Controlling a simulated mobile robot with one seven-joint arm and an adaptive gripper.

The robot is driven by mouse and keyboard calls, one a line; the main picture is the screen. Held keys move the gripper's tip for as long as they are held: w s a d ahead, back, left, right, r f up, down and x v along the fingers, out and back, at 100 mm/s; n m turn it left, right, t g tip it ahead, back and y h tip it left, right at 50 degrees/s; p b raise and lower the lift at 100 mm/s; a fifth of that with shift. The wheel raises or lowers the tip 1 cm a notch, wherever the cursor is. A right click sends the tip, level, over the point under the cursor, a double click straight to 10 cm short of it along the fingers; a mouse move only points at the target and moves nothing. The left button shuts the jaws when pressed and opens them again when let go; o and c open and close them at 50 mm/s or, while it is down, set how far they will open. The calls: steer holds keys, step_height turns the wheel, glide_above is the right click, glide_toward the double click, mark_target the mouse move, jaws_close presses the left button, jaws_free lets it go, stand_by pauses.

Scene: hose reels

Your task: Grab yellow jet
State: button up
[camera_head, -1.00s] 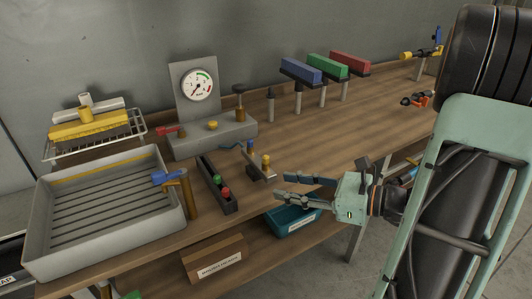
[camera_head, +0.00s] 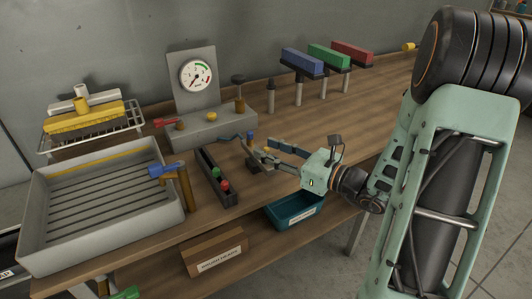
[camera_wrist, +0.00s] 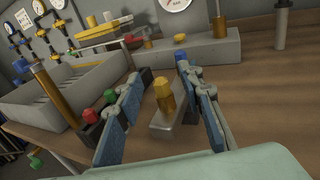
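The yellow jet (camera_wrist: 165,98) stands upright on a small grey metal block (camera_wrist: 172,125) in the wrist view. My gripper (camera_wrist: 160,76) is open, with one finger on each side of the jet and a visible gap to each. In the head view my gripper (camera_head: 262,152) reaches over the bench top from the right, and its fingers largely cover the yellow jet there. A blue jet (camera_wrist: 182,57) shows just beyond the right fingertip in the wrist view.
A dark narrow rack (camera_head: 209,170) with a green jet (camera_head: 216,172) and a red jet (camera_head: 225,185) lies left of my gripper. The gauge stand (camera_head: 212,130) is behind. A grey tray (camera_head: 110,245) with a blue-headed nozzle is further left.

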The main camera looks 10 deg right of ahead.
steer(key=shift+w+a, duration=0.5)
steer(key=shift+w, duration=0.05)
steer(key=shift+c, duration=0.7)
steer(key=c, duration=0.8)
